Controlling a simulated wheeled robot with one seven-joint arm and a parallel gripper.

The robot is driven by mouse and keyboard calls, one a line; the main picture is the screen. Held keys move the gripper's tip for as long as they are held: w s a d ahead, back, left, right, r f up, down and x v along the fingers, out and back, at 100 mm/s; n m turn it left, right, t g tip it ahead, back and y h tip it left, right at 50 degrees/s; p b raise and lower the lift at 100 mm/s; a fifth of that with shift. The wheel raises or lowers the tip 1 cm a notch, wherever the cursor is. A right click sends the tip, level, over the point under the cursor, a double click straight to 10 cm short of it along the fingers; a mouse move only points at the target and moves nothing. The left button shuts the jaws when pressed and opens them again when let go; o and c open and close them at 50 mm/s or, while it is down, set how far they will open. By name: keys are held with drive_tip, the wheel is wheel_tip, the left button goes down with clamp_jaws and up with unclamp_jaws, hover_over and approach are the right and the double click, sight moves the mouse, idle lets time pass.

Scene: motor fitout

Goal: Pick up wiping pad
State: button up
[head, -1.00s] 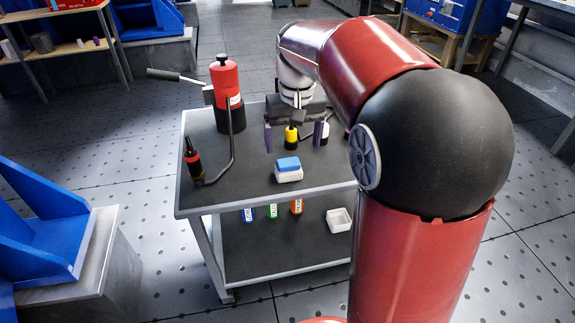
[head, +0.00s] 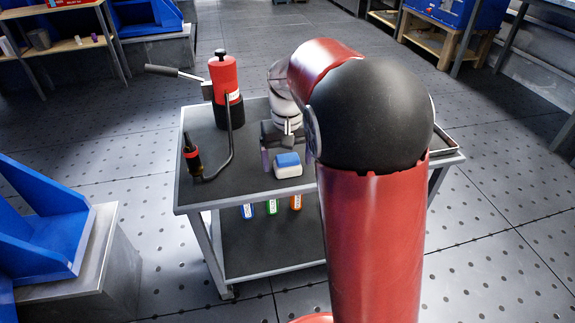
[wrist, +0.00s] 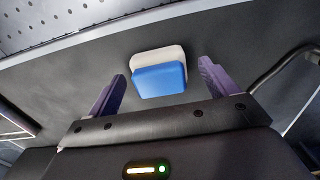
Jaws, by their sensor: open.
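The wiping pad, blue on top with a white lower part (head: 288,166), lies on the dark top of the trolley (head: 245,178), close to its front edge. In the wrist view the pad (wrist: 160,80) sits between and slightly beyond the two purple fingers of my gripper (wrist: 162,70). The gripper is open, and clear gaps show between the pad and both fingers. In the head view the gripper is just behind the pad, with its left finger visible and the right one hidden by my arm.
A red and black pump (head: 226,90) with a lever handle stands at the trolley's back left. Several coloured bottles (head: 271,207) stand on the lower shelf.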

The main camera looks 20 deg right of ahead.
sight(287, 157)
drive_tip(key=c, duration=1.1)
drive_tip(key=shift+o, duration=0.2)
drive_tip(key=shift+r, duration=0.15)
wheel_tip(287, 157, up, 20)
drive_tip(key=p, duration=0.2)
